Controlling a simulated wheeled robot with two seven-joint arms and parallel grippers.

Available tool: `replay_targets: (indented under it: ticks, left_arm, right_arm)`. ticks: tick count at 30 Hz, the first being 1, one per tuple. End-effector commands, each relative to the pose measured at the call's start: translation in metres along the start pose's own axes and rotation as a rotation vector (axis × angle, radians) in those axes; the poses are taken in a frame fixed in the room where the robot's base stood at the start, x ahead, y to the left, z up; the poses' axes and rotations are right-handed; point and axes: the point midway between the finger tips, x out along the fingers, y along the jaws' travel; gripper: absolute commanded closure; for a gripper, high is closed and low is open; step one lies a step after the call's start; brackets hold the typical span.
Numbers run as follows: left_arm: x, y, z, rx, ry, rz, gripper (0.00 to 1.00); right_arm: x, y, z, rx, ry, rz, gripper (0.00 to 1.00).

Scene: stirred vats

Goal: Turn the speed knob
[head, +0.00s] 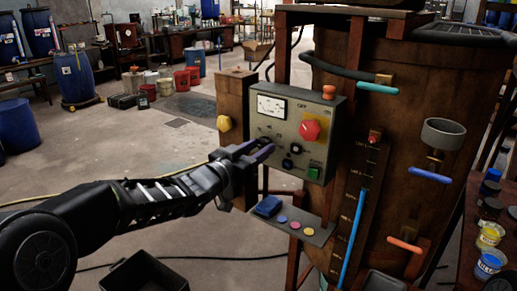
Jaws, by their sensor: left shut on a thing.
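A grey control box (290,102) is fixed to the front of a brown vat (400,140). Its panel carries a gauge (271,106), a large red knob (310,130), small dark knobs (296,148) and a green button (314,172). My left gripper (262,149) reaches in from the left, with purple fingertips at the panel's lower left. It is shut on a small dark knob there, taken to be the speed knob, which the fingers mostly hide. The knob's marking is too small to read. My right gripper is not in view.
A yellow knob (223,123) is on the post at left. Coloured handles, including a blue one (430,175), stick out of the vat. The floor at left is mostly open.

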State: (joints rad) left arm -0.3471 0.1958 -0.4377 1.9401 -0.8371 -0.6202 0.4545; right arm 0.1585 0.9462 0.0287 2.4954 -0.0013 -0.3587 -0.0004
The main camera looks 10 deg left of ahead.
Motion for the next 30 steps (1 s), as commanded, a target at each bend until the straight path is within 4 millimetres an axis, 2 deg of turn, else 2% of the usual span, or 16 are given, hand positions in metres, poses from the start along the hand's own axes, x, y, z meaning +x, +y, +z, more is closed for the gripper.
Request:
replay_targets:
  ticks: [14,30]
  left_arm:
    - [0.0,-0.001,0.002,0.118,0.002,-0.002,1.0]
    - [0.0,-0.001,0.004,0.574,0.001,-0.001,1.0]
  right_arm:
    - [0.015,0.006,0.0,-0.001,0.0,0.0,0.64]
    - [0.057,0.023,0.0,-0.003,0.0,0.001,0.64]
